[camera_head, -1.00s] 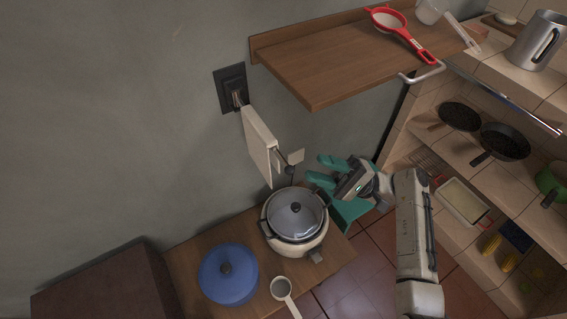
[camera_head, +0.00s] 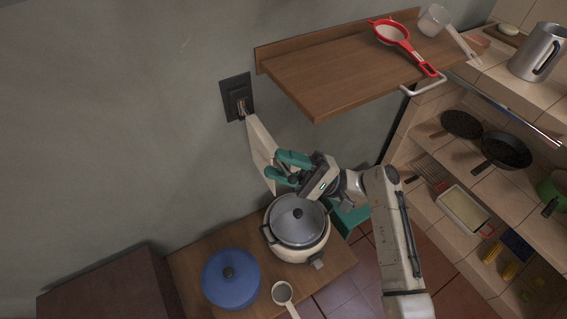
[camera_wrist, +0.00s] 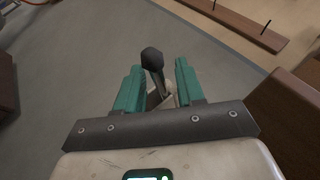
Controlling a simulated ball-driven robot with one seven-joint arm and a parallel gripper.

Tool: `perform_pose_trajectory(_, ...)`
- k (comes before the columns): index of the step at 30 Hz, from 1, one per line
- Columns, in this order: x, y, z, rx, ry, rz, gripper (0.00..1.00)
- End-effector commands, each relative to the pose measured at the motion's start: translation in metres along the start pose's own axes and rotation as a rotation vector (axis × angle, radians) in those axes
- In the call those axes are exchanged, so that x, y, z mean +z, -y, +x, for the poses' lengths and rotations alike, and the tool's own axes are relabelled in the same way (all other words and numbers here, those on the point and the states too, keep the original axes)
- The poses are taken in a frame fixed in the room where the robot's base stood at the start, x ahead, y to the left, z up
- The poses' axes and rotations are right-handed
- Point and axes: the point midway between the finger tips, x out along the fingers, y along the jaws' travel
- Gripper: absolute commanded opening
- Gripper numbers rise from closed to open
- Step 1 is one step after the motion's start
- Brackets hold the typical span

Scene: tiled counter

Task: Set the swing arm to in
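A pale, flat swing arm (camera_head: 260,142) sticks out from the wall just below a dark wall socket. A short lever with a dark knob (camera_wrist: 152,60) shows in the wrist view, rising from a pale piece below it. My gripper (camera_head: 275,168) has teal fingers and is at the swing arm's lower right end. Its fingers are spread on either side of the lever, with gaps visible in the wrist view. The fingers hide the knob and part of the swing arm's end in the head view.
A rice cooker with a grey lid (camera_head: 297,222) stands close below my gripper. A blue pot (camera_head: 231,279) and a small ladle (camera_head: 283,294) are beside it. A wooden shelf (camera_head: 340,75) overhangs above. The dark wall socket (camera_head: 237,97) has wires.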

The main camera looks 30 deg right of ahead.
Motion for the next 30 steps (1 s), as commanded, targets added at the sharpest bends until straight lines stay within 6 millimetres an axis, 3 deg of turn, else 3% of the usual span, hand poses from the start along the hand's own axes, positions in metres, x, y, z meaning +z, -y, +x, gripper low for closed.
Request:
perform_pose_trajectory(2, 0.0, 0.0, -0.0001, 0.0, 0.0, 0.0, 0.37)
perform_pose_trajectory(14, -0.0002, -0.0002, -0.0005, 0.0, -0.001, 0.0, 0.0)
perform_pose_trajectory(30, 0.0001, -0.0009, 0.0005, -0.001, -0.006, -0.002, 0.0)
